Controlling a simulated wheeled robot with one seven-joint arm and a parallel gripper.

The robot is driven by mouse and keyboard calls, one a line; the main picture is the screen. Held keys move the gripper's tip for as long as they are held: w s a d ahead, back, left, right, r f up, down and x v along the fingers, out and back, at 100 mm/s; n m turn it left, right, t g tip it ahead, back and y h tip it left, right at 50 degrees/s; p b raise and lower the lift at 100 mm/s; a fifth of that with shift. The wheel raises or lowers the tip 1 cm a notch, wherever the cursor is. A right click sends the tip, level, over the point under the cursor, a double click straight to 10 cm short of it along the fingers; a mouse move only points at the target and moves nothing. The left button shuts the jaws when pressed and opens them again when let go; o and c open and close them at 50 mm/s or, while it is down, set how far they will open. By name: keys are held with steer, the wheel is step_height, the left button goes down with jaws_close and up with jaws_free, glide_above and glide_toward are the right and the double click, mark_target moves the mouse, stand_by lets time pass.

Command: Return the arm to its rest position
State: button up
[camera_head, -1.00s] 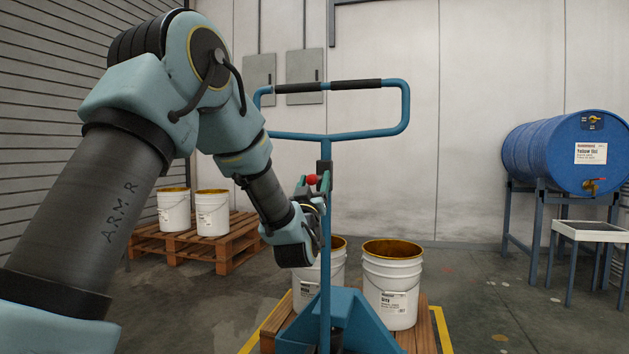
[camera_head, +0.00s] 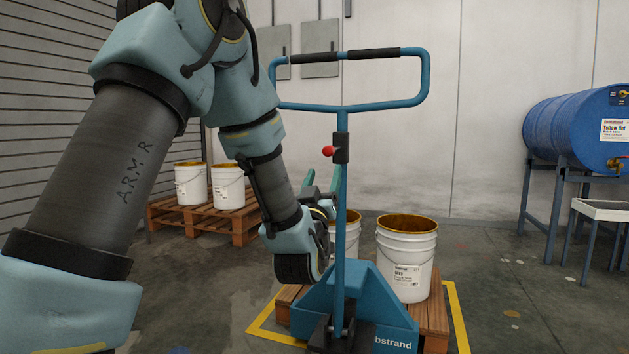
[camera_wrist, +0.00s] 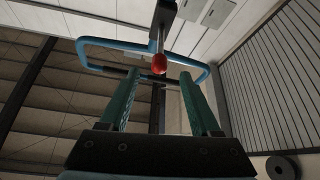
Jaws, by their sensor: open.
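My arm bends down from the upper left in the head view. My gripper (camera_head: 320,181) is beside the blue pallet truck's upright shaft (camera_head: 341,225), a little below its red knob (camera_head: 328,151), with its fingers pointing up. In the wrist view, two green fingers (camera_wrist: 159,76) stand apart with nothing between them. The red knob (camera_wrist: 159,64) and the blue handle loop (camera_wrist: 100,42) show beyond the fingertips. I cannot tell whether the gripper touches the shaft.
The pallet truck (camera_head: 375,300) stands close in front, by a wooden pallet (camera_head: 434,318) with white buckets (camera_head: 407,262). Another pallet with two buckets (camera_head: 191,185) is at back left. A blue drum (camera_head: 575,125) on a stand is at right. Floor right of the truck is open.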

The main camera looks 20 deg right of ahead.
steer(key=w+a+f+g+y, duration=0.3)
steer(key=a+f+g+y, duration=0.1)
steer(key=a+f, duration=0.35)
steer(key=w+a+f+g+y, duration=0.3)
steer(key=w+a+f+y, duration=0.15)
steer(key=a+f, duration=0.35)
steer(key=s+a+f+n+g+y, duration=0.25)
steer(key=s+a+f+g, duration=0.2)
steer(key=s+a, duration=0.5)
steer(key=s+a+f+n+g+y, duration=0.1)
steer(key=s+a+f+g+y, duration=0.3)
steer(key=s+a, duration=0.55)
steer(key=a+r+g+h+p, duration=0.1)
steer(key=a+r+p, duration=0.2)
steer(key=r+p, duration=2.9)
steer(key=shift+w+a+r+g, duration=0.15)
steer(key=shift+w+g, duration=0.2)
steer(key=shift+w, duration=0.05)
